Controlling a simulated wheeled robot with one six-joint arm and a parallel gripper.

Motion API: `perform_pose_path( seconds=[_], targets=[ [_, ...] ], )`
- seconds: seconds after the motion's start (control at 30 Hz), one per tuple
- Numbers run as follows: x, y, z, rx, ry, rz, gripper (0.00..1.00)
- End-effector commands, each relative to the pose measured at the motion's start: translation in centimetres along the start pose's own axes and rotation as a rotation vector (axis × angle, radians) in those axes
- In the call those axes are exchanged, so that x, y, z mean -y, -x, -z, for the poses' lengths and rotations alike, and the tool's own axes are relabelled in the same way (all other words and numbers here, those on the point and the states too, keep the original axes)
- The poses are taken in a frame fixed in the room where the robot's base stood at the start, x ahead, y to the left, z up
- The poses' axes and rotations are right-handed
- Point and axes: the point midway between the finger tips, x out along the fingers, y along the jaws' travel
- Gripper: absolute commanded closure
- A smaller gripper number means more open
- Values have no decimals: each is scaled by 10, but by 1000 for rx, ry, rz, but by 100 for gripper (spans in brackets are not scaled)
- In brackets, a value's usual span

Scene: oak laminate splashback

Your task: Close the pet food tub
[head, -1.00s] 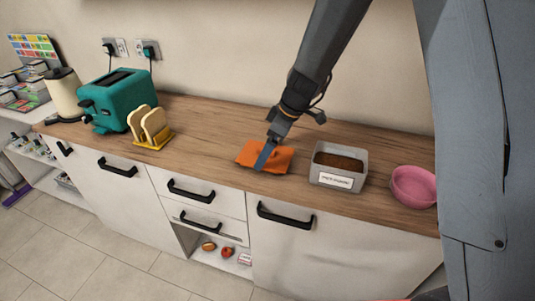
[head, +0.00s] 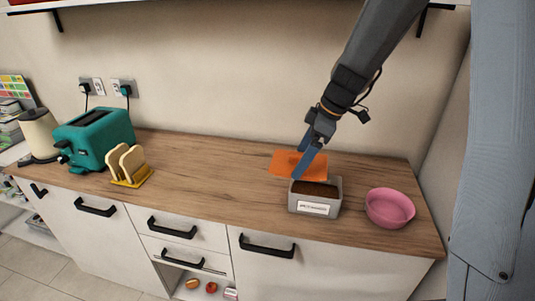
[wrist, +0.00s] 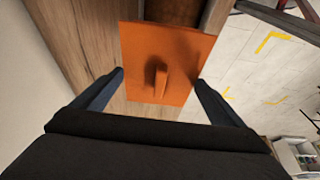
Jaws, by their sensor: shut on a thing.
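The pet food tub (head: 293,206) is a grey open box with a white label on its front and brown food (head: 318,190) inside. It stands on the counter, and its opening is uncovered in the head view. The orange lid (head: 284,162) is a flat square with a small raised handle (wrist: 161,80). The lid appears above the counter, behind and left of the tub opening. In the wrist view, the tub's food (wrist: 174,12) shows just past the lid's far edge.
A pink bowl (head: 389,208) stands right of the tub. A toast rack (head: 130,180), a teal toaster (head: 95,140) and a cream kettle (head: 38,134) stand at the left. The counter (head: 205,175) between rack and tub is clear. A shelf hangs above.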

Motion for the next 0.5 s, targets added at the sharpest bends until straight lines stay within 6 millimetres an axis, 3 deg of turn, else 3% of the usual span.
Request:
perform_pose_path(
  seconds=[0.1, 0.2, 0.5],
  targets=[
    [2, 20, -27, -3, -5, -1, 29],
    [4, 27, -40, -5, -2, -1, 29],
    [5, 24, -48, -7, 3, 1, 29]
  ],
)
